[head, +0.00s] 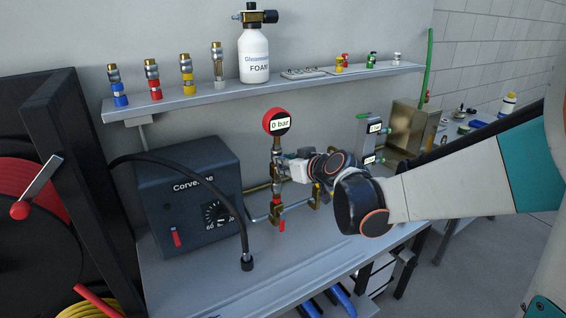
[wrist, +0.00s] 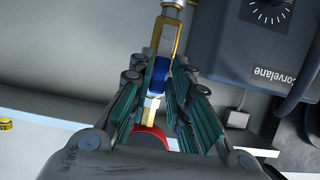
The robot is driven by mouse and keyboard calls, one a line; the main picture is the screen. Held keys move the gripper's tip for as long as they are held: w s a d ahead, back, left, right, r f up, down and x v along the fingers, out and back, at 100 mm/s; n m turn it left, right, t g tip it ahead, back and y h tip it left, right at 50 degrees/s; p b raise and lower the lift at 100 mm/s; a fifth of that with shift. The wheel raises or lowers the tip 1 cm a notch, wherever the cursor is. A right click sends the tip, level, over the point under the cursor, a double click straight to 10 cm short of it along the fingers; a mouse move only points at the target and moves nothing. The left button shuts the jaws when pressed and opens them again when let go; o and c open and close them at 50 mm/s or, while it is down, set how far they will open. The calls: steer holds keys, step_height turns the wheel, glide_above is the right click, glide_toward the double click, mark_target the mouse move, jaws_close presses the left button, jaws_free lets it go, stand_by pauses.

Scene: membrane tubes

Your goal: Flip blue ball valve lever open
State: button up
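The blue ball valve lever (wrist: 160,73) shows in the wrist view on a brass valve body (wrist: 167,38). My gripper (wrist: 159,80) has its two green-padded fingers on either side of the lever, with gaps that look visible; I cannot tell whether either finger touches it. In the head view my gripper (head: 288,169) is at the brass pipe, just below the red pressure gauge (head: 276,122) reading 0 bar. The blue lever is not clearly visible there, near the gripper. The gauge's red rim (wrist: 150,134) also shows between the fingers in the wrist view.
A red lever (head: 282,225) hangs lower on the pipe. The Corvelane box (head: 190,200) stands left, with a black hose (head: 246,240) in front. A shelf (head: 200,105) with fittings and a foam bottle (head: 254,55) runs above. The bench front (head: 300,255) is mostly clear.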

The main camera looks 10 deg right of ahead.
steer(key=shift+o, duration=0.8)
steer(key=v, duration=0.7)
steer(key=shift+s, duration=0.3)
steer(key=shift+d+r, duration=0.1)
